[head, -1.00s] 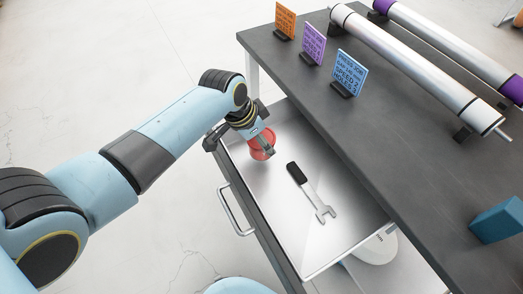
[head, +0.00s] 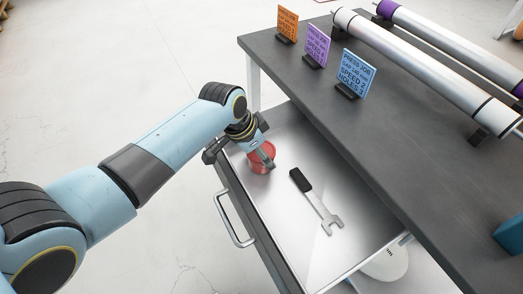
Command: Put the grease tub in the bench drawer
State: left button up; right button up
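The red grease tub (head: 255,165) is at the far-left end of the open bench drawer (head: 310,246), within its walls as seen from above. My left gripper (head: 264,156) reaches down over the drawer's left side. One finger lies across the front of the tub, and the other finger is hidden. The gripper appears shut on the tub. I cannot tell whether the tub's base touches the drawer floor. My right gripper is not in view.
A wrench (head: 318,203) with a black grip lies mid-drawer. The drawer handle (head: 233,219) faces left. On the dark bench top (head: 410,150) stand orange, purple and blue sign cards (head: 355,72), long rollers (head: 425,62) and a teal block (head: 511,236). Drawer floor beside the wrench is clear.

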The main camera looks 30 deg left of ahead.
pick_arm(q)
jog(key=o, duration=0.4)
jog(key=shift+r, duration=0.25)
jog(key=p+v, duration=0.2)
jog(key=v, duration=0.9)
jog(key=shift+s+r, duration=0.25)
jog(key=shift+r, duration=0.1)
jog(key=shift+a, duration=0.1)
